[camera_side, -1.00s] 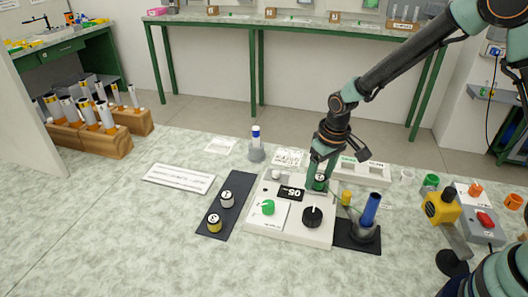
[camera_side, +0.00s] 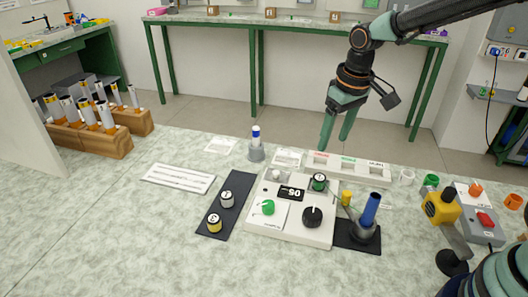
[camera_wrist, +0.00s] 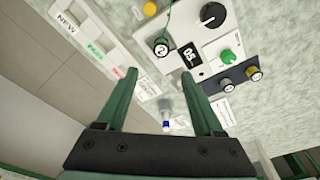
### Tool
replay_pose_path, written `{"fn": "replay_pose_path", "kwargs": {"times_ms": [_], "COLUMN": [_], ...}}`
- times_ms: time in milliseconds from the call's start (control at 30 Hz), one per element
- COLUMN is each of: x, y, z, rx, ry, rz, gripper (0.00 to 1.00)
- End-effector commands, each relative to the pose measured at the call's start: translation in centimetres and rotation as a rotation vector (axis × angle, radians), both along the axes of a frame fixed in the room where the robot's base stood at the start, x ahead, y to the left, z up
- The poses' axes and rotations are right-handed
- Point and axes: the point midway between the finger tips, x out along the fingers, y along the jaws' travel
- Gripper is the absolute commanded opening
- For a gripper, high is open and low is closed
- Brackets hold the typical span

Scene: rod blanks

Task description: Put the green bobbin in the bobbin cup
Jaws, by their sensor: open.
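The green bobbin (camera_side: 319,182), dark-topped with a white numbered face and a green band, stands upright at the back right of the white device (camera_side: 256,222). It also shows in the wrist view (camera_wrist: 161,47), just beyond my fingertips, with a green thread running from it. My gripper (camera_side: 335,142) is open and empty, raised above and behind the device, clear of the bobbin.
A black strip (camera_side: 238,207) holds a white bobbin (camera_side: 227,198) and a yellow bobbin (camera_side: 214,222). Right of the device, a blue tube (camera_side: 371,207) stands in a grey holder. A labelled white tray (camera_side: 375,178) lies behind. The bench's left front is clear.

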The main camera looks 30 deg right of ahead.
Motion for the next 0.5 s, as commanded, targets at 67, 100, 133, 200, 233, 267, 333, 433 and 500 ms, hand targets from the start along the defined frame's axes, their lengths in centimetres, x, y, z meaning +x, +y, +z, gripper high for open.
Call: {"fn": "replay_pose_path", "kwargs": {"times_ms": [67,100,133,200,233,267,333,433,500], "x": [-0.9,-1.5,-2.0,-3.4,-4.0,-4.6,-6.1,-8.2,-9.4], "y": [-0.6,-1.0,-1.2,-1.9,-2.3,-2.5,-3.1,-3.9,-4.4], "z": [1.5,2.3,2.9,4.4,4.9,5.4,6.3,7.2,7.6], "rx": [0.004,0.006,0.008,0.011,0.011,0.013,0.015,0.016,0.016], "ry": [-0.033,-0.052,-0.069,-0.108,-0.124,-0.141,-0.18,-0.233,-0.267], "rz": [-0.01,-0.016,-0.021,-0.034,-0.04,-0.045,-0.057,-0.074,-0.085], "gripper": [0.69,0.69,0.69,0.69,0.69,0.69,0.69,0.69,0.69]}}
